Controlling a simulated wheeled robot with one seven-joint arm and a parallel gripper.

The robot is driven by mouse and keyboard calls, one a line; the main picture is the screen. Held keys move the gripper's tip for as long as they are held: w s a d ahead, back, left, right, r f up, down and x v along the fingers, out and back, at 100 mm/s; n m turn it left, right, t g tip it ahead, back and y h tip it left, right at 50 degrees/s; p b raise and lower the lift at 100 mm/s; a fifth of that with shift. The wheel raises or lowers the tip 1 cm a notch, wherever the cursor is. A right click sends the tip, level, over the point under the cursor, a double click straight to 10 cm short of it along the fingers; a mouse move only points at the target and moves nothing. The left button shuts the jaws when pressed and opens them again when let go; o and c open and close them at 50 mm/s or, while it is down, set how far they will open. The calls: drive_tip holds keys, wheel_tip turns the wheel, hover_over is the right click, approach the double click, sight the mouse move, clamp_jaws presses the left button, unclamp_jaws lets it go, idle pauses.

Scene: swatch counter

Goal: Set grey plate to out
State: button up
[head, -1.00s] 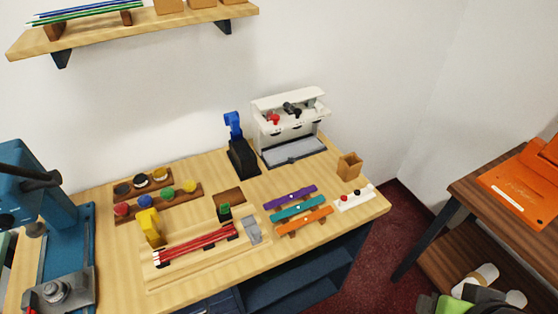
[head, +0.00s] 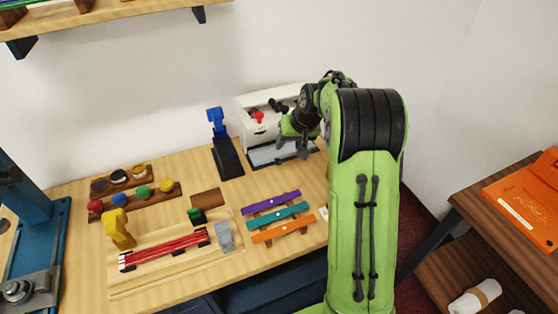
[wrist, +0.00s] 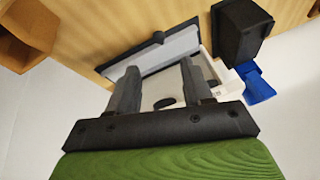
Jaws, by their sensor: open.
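A grey plate with a dark rim (head: 270,154) lies flat at the foot of the white machine (head: 250,105) at the back of the counter. In the wrist view the plate (wrist: 160,52) shows past my fingers, with a small dark knob on its edge. I cannot tell whether it is in or out. My gripper (head: 295,146) is open and empty, in front of the machine near the plate's right part. In the wrist view its fingers (wrist: 158,72) stand apart over the plate's near side; contact is unclear. My arm hides the machine's right side.
A black stand with a blue top (head: 226,150) is close left of the machine. Purple, teal (head: 277,217) and orange bars lie in front, beside a wooden fixture with red rods (head: 165,248) and a grey block (head: 224,237). A wooden box (wrist: 25,35) shows in the wrist view.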

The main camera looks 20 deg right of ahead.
sight(279, 160)
drive_tip(key=b+x, duration=0.1)
drive_tip(key=x, duration=1.1)
drive_tip(key=shift+s, duration=0.15)
clamp_jaws()
